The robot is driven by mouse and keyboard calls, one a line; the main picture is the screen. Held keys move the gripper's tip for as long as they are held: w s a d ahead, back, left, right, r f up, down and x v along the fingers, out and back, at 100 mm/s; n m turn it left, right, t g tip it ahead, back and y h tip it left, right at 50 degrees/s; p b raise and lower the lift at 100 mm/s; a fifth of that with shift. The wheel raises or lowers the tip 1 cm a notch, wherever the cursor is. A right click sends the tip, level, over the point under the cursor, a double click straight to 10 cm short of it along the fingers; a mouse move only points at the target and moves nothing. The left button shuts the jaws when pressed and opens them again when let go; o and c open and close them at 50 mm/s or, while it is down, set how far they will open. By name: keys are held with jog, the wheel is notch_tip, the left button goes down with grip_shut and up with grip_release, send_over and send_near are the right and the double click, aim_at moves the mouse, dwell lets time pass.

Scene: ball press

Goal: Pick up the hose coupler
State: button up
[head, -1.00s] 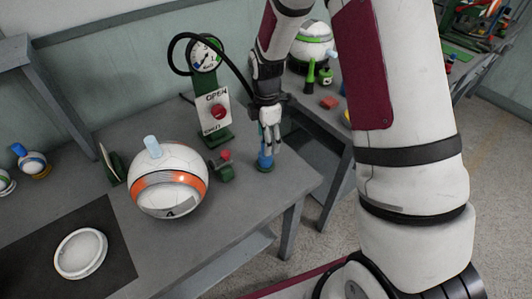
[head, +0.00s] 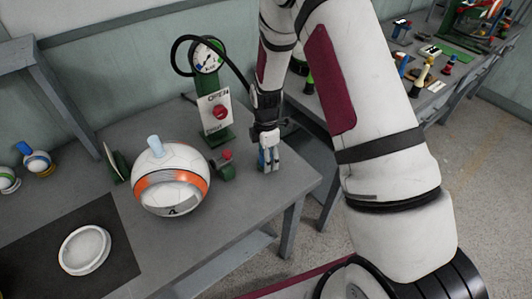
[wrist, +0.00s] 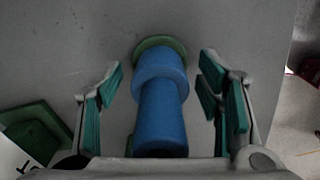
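The hose coupler is a blue stepped cylinder with a green rim at its far end. In the wrist view the coupler (wrist: 160,105) lies between the two fingers of my gripper (wrist: 160,78). The fingers are open, with a gap on each side of the coupler. In the head view my gripper (head: 268,160) is low over the table near its right corner, and its fingers mostly hide the coupler.
A green pressure stand (head: 217,110) with a gauge, a red button and a black hose stands behind. A small green valve with a red knob (head: 227,156) is just left of my gripper. A white and orange ball (head: 171,182) sits further left on the grey table (head: 240,215).

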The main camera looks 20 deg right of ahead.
jog(key=c, duration=1.1)
jog(key=shift+r, duration=0.1)
jog(key=shift+c, duration=0.2)
